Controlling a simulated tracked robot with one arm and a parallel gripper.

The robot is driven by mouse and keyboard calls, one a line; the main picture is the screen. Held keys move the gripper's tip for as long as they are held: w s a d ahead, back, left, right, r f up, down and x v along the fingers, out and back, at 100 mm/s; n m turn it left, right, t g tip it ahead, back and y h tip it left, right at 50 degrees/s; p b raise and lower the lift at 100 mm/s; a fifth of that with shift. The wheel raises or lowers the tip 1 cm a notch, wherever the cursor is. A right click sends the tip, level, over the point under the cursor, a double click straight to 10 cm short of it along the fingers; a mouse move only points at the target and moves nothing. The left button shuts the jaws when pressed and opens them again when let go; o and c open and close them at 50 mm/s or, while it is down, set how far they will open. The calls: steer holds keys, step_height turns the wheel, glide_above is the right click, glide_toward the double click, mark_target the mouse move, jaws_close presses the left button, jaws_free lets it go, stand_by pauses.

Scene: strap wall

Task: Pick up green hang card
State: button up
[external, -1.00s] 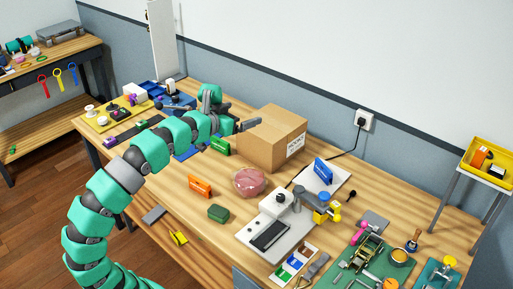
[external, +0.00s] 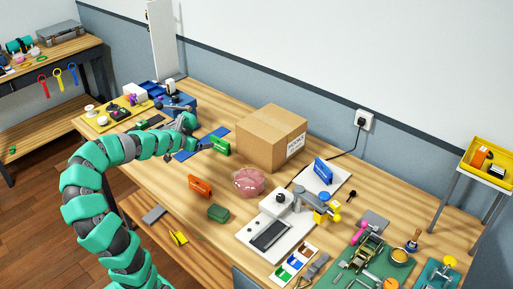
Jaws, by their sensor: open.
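The green hang card (external: 221,147) stands on the wooden bench, left of the cardboard box, near the front end of a blue strip. My gripper (external: 207,145) is open, low over the bench and close to the card's left end. The view is too small to tell whether a finger touches the card or whether the card lies between the fingers.
The cardboard box (external: 271,138) stands right of the card. The blue strip (external: 187,155) lies beside my gripper. Bare bench surrounds the orange card.

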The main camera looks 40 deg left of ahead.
steer(key=shift+t+h, duration=0.6)
steer(key=shift+t, duration=0.2)
steer(key=s+f+p, duration=0.1)
steer(key=f+p, duration=0.1)
steer(key=s+f+p, duration=0.1)
steer(key=shift+s+a+f+p, duration=0.3)
steer(key=shift+a+f, duration=0.05)
steer(key=shift+f, duration=0.05)
steer(key=b, duration=0.1)
glide_toward(219, 141)
steer(key=shift+w+a+f, duration=0.15)
steer(key=shift+w+f, duration=0.15)
steer(key=shift+f, duration=0.2)
steer(key=shift+w+a+f, duration=0.2)
steer(key=shift+w+f, duration=0.15)
steer(key=shift+f, duration=0.15)
steer(key=shift+w+r+b+x, duration=0.15)
steer(key=shift+b+x, duration=0.1)
steer(key=shift+x, duration=0.8)
steer(key=shift+r+b+x, duration=0.15)
steer(key=shift+b+x, duration=0.05)
steer(key=shift+x, duration=0.9)
steer(key=shift+w+r+b+x, duration=0.15)
steer(key=shift+b+x, duration=0.1)
steer(key=shift+x, duration=0.8)
steer(key=shift+s+d, duration=0.15)
steer(key=c, duration=0.7)
